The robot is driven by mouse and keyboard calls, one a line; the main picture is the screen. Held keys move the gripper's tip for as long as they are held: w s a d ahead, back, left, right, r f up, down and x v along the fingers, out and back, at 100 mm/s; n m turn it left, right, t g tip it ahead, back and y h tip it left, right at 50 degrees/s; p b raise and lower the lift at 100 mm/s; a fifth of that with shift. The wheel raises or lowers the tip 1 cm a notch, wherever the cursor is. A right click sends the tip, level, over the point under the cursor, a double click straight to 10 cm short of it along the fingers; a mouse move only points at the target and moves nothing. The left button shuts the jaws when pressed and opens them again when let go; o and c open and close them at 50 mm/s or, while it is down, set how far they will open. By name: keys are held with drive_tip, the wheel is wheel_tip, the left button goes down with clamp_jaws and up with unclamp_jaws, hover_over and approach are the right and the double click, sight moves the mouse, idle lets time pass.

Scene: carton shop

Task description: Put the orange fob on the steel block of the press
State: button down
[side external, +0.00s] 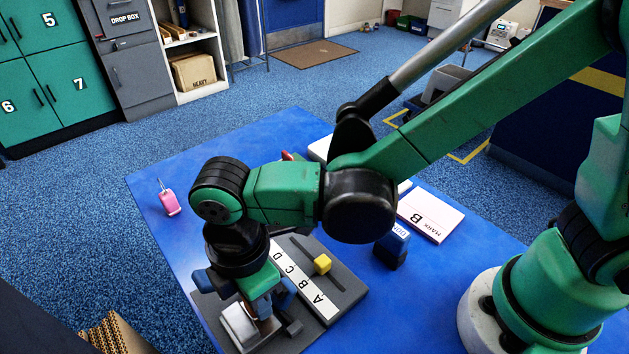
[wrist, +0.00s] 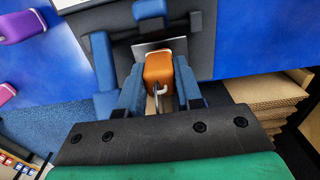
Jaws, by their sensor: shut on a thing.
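The orange fob (wrist: 158,70) is between the two blue fingers of my gripper (wrist: 158,88) in the wrist view, with a pale metal loop hanging towards the camera. My gripper is shut on it. In the side view my gripper (side external: 262,306) is low over the press (side external: 350,291), at its near left end, and mostly hides the fob. The pale steel block (side external: 238,326) of the press is right beside the fingers. In the wrist view a light steel edge (wrist: 146,47) shows just behind the fob. Whether the fob touches the block I cannot tell.
The press base carries a white A–D scale (side external: 300,277) and a yellow slider (side external: 322,264). A pink fob (side external: 170,203) lies on the blue table (side external: 150,235) at left.

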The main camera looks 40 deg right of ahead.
drive_tip(key=shift+f, duration=0.45)
drive_tip(key=c, duration=0.6)
unclamp_jaws()
drive_tip(key=shift+f, duration=0.15)
wheel_tip(320, 180, up, 12)
drive_tip(key=w+d+m+t, duration=0.1)
drive_tip(key=d+m+t, duration=0.1)
drive_tip(key=d+m, duration=0.4)
drive_tip(key=d+f+m+t, duration=0.1)
drive_tip(key=d+m+t, duration=0.1)
drive_tip(key=d+m, duration=0.4)
drive_tip(key=w+d+m+t, duration=0.1)
drive_tip(key=d+m+t, duration=0.2)
drive_tip(key=d+m, duration=0.3)
drive_tip(key=shift+w+d+f, duration=0.15)
drive_tip(key=shift+w+d, duration=0.05)
drive_tip(key=shift+d, duration=1.2)
drive_tip(key=shift+w+d+f, duration=0.15)
drive_tip(key=shift+d, duration=1.2)
